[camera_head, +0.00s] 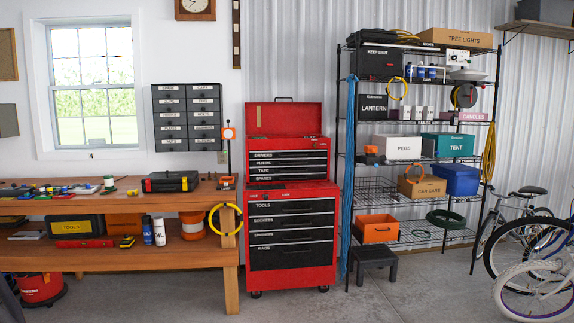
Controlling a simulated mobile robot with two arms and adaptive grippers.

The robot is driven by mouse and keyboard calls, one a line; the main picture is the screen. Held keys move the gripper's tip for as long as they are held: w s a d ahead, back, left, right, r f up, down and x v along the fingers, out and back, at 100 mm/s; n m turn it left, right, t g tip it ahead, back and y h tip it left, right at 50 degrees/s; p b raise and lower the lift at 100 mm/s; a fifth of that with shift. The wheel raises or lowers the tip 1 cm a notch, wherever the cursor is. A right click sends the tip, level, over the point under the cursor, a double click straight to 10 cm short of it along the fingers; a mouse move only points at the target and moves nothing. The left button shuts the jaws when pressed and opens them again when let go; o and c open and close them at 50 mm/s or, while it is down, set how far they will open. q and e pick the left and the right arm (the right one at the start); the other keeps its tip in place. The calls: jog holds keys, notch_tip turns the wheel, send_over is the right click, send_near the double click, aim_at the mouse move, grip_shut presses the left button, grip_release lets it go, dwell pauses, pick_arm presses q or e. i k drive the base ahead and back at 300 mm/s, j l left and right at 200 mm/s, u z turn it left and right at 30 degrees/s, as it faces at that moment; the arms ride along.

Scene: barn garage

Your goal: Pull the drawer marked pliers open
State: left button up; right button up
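The drawer marked pliers (300,162) is the second from the top in the upper chest of a red tool cabinet (333,205). Its front is dark with a light strip and white lettering at the left. It looks flush with the drawers around it, so it appears closed. The drawer above it seems to read drivers (300,154); below it are tape (300,170) and spares (300,178). The chest's red lid (290,118) is raised. Neither of my grippers shows in the head view.
A wooden workbench (130,203) with tools and a black case (170,181) stands left of the cabinet. A wire shelf rack (460,240) and a dark step stool (374,262) stand to its right, bicycles (535,245) farther right. The concrete floor (370,300) in front is clear.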

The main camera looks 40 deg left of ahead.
aim_at(315, 160)
jog(key=i+u, duration=0.3)
jog(key=i+l+u, duration=0.1)
jog(key=i+u, duration=0.15)
jog(key=i, duration=0.15)
jog(key=i+j+u, duration=0.25)
jog(key=i+u, duration=0.6)
jog(key=i+l+u, duration=0.1)
jog(key=i+u, duration=0.35)
jog(key=i+z, duration=0.1)
jog(key=i, duration=0.45)
jog(key=i+j+z, duration=0.1)
jog(key=i, duration=0.5)
jog(key=i+j, duration=0.15)
jog(key=i, duration=0.4)
jog(key=z, duration=0.05)
